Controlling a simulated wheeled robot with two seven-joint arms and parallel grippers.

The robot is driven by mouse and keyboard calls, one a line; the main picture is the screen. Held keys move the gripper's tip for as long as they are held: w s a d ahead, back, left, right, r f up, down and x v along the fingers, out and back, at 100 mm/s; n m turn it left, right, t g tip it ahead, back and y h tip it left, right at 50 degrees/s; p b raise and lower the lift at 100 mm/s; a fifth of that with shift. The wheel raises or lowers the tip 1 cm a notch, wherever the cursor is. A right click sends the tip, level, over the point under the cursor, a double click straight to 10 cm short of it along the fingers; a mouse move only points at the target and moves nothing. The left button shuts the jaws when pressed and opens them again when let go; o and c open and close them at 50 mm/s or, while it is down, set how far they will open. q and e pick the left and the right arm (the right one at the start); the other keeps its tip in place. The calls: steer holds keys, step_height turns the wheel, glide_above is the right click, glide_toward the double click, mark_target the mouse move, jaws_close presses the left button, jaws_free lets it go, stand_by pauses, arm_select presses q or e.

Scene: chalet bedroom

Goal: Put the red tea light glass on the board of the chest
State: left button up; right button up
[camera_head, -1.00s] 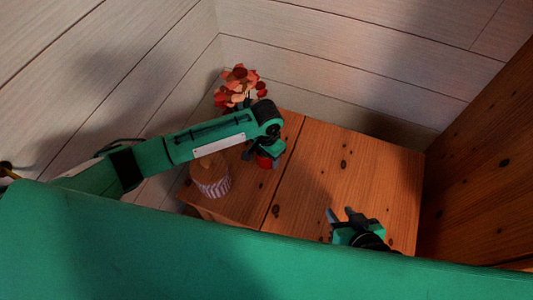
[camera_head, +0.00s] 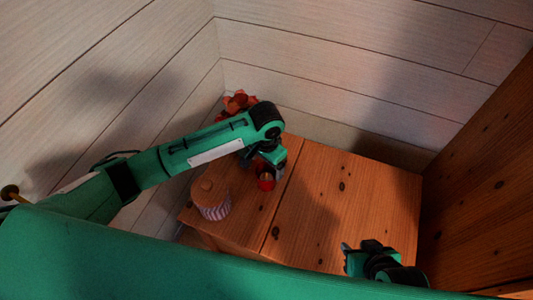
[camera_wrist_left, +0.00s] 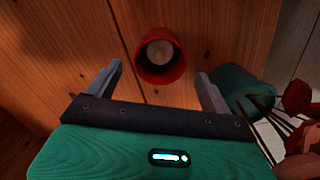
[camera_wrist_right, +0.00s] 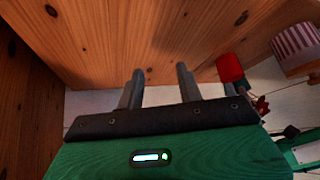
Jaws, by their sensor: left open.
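The red tea light glass (camera_head: 266,183) stands upright on the wooden chest top (camera_head: 345,215), just left of the dark seam between its boards. In the left wrist view the glass (camera_wrist_left: 160,72) shows its open mouth and a pale candle inside. My left gripper (camera_head: 268,160) is open just behind the glass in the head view. Its fingers (camera_wrist_left: 160,82) are spread on either side of the glass in the left wrist view; contact cannot be told. My right gripper (camera_head: 355,250) is empty at the front of the chest, with its fingers (camera_wrist_right: 160,75) apart.
A lidded jar with a striped base (camera_head: 213,202) stands left of the glass. Orange-red leaves or flowers (camera_head: 238,101) are behind my left arm, with a green vase (camera_wrist_left: 238,88). Plank walls close the back; a wooden panel (camera_head: 480,180) stands right. The right chest top is clear.

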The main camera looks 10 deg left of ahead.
arm_select(q)
steer(key=shift+r, duration=1.85)
arm_select(e)
steer(key=shift+s+d+r+g+h, duration=0.15)
steer(key=shift+s+d+g, duration=0.1)
steer(key=shift+s+d, duration=0.15)
steer(key=shift+s+d+r+g+h, duration=0.15)
steer(key=shift+s+d+g, duration=0.1)
steer(key=shift+d, duration=0.2)
